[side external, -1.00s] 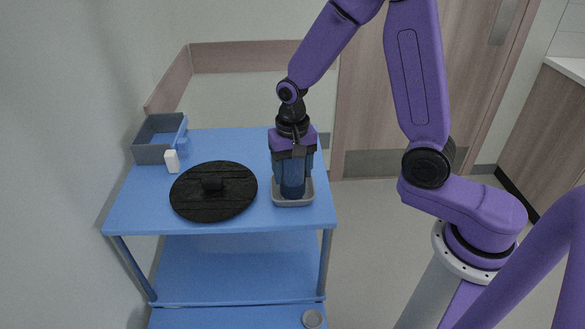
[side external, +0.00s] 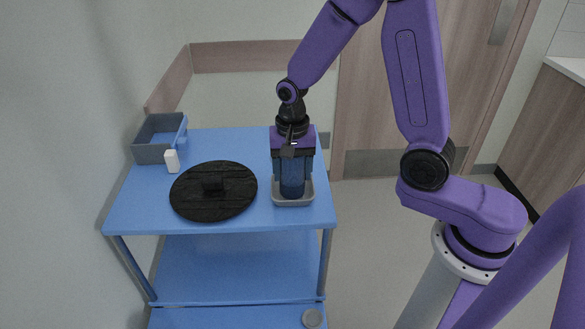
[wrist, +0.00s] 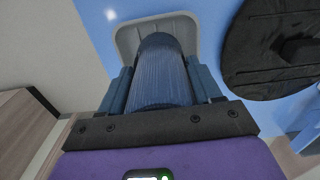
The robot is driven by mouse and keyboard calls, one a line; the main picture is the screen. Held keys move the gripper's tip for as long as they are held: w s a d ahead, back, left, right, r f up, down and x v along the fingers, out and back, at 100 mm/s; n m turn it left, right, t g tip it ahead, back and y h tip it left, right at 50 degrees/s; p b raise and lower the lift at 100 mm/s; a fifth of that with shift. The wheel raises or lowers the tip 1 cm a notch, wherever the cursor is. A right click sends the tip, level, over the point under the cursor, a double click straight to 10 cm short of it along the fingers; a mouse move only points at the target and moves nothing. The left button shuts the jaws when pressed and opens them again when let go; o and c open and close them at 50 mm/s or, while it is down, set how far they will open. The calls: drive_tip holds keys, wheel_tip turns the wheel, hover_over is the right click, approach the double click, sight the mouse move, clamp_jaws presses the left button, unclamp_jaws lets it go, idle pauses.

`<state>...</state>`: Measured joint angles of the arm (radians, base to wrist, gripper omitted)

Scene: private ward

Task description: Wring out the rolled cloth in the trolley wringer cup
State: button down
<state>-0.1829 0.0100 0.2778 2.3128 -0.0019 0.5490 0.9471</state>
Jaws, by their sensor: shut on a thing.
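The rolled cloth (side external: 291,186) is a dark blue ribbed upright cylinder. It stands with its lower end inside the grey wringer cup (side external: 306,201) at the front right of the trolley top. My gripper (side external: 293,176) points down from above and is shut on the cloth, a finger on either side. In the wrist view the cloth (wrist: 159,72) fills the space between the blue fingers, with the light grey cup rim (wrist: 126,37) around its far end. The cloth's bottom is hidden in the cup.
A round black lid-like disc with a knob (side external: 232,205) lies left of the cup on the blue trolley top (side external: 150,217). A grey-blue open bin (side external: 148,153) and a small white block (side external: 171,161) are at the back left. Bare trolley top lies behind the disc.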

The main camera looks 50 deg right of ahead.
drive_tip(key=shift+s+f, duration=0.1)
drive_tip(key=m, duration=0.5)
idle(0.3)
drive_tip(key=n, duration=0.3)
drive_tip(key=shift+f+n, duration=0.1)
drive_tip(key=shift+n, duration=0.8)
drive_tip(key=n, duration=0.5)
drive_tip(key=shift+s, duration=0.1)
drive_tip(key=m, duration=0.5)
drive_tip(key=shift+r, duration=0.25)
